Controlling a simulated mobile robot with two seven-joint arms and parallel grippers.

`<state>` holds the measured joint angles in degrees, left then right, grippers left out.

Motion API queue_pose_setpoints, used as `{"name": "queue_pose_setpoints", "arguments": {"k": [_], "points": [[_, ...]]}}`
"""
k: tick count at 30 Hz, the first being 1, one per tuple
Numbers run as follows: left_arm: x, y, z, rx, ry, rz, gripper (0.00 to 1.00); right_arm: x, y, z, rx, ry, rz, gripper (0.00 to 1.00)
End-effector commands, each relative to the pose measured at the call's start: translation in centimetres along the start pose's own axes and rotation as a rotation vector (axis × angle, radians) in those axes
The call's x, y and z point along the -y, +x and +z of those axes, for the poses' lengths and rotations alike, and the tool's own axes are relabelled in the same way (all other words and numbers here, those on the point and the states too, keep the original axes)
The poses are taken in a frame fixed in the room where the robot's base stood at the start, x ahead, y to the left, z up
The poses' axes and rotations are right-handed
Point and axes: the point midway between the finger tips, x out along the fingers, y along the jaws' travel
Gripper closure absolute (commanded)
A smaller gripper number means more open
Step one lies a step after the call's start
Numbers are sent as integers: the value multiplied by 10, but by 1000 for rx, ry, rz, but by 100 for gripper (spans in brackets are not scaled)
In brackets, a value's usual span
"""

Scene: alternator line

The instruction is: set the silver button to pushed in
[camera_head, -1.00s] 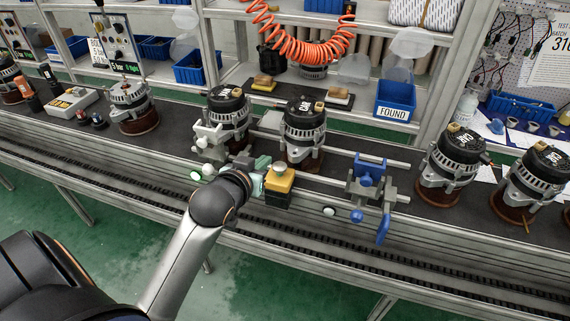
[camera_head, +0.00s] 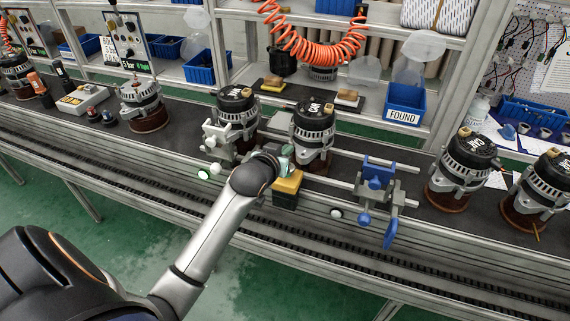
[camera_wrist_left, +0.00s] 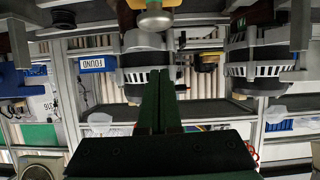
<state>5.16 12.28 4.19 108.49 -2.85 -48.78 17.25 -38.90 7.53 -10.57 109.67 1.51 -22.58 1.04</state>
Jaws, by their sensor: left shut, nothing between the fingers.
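The silver button (camera_wrist_left: 154,18) is a rounded metal knob at the top of the left wrist view, next to a yellow surface. It appears to stand out from that surface. In the head view, a yellow-topped black box (camera_head: 288,188) sits at the front edge of the bench; the button there is hard to make out beside my gripper. My left gripper (camera_head: 285,156) is just behind the box's yellow top. In the left wrist view its fingers (camera_wrist_left: 158,76) are shut and empty, pointing toward the button with a small apparent gap. Whether they touch cannot be told.
A clamp fixture with a white-grey jaw (camera_head: 217,137) and a blue jaw (camera_head: 377,178) lies on rails around the box. A black-topped alternator (camera_head: 312,138) stands close behind my gripper, with several others along the bench. A blue bin (camera_head: 405,103) is at the back.

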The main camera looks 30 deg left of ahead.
Motion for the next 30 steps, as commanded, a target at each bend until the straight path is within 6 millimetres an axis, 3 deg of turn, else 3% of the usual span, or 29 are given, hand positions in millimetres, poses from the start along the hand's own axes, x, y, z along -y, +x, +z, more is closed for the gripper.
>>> {"name": "queue_pose_setpoints", "arguments": {"k": [1,6,21,30], "points": [[0,3,12,5,1,0,100,0,1,1,0,0,0,50],[0,7,32,2,-1,0,100,0,2,2,0,0,0,50],[0,9,40,1,0,0,100,0,2,2,0,0,0,50],[0,18,65,4,-1,0,100,-1,5,6,0,0,0,50]]}}
